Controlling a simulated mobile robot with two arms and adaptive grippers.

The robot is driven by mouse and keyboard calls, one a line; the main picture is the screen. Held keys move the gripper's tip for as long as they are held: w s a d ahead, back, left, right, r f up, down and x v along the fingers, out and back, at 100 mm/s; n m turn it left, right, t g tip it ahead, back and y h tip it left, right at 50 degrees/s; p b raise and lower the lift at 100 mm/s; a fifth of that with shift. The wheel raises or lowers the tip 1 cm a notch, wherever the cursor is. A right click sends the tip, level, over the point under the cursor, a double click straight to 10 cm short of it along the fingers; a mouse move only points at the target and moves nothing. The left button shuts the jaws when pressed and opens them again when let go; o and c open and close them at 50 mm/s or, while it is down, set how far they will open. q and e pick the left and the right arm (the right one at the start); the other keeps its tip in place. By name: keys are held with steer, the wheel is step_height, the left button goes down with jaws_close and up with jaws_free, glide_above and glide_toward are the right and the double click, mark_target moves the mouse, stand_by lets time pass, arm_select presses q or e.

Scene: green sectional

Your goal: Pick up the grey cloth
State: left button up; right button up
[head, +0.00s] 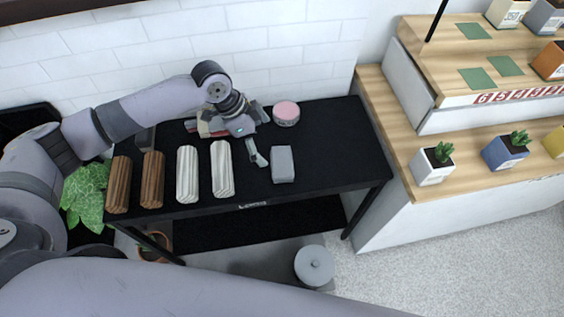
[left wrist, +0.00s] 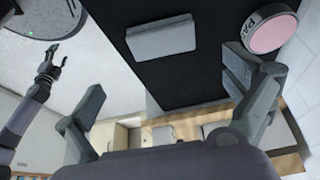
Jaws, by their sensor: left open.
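The grey cloth (head: 283,164) looks like a folded, rounded rectangle lying flat on the black table (head: 330,135), right of the white rolls. It also shows in the left wrist view (left wrist: 160,37), beyond the fingers. My left gripper (head: 260,134) is over the table, up and left of the cloth in the head view. Its fingers are wide apart and empty, and it does not touch the cloth. In the left wrist view my right gripper (left wrist: 50,65) shows small at the left edge, away from the cloth; its opening is unclear.
A pink-topped round tin (head: 286,112) stands behind the cloth. Two brown rolls (head: 152,179) and two white rolls (head: 222,168) lie left of it. Some red and grey items are partly hidden behind my gripper. A wooden stepped shelf (head: 400,130) with potted plants stands right of the table.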

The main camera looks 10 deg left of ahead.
arm_select(q)
glide_above(281, 162)
steer(key=a, duration=0.2)
steer(key=f, duration=0.3)
steer(key=s+f, duration=0.1)
steer(key=f, duration=0.1)
steer(key=shift+a+f, duration=0.15)
steer(key=shift+f, duration=0.15)
steer(key=x, duration=0.2)
steer(key=p+x, duration=0.1)
steer(key=x, duration=0.2)
steer(key=shift+w+f, duration=0.1)
steer(key=shift+w, duration=0.15)
steer(key=shift+c, duration=0.5)
steer(key=c, duration=0.7)
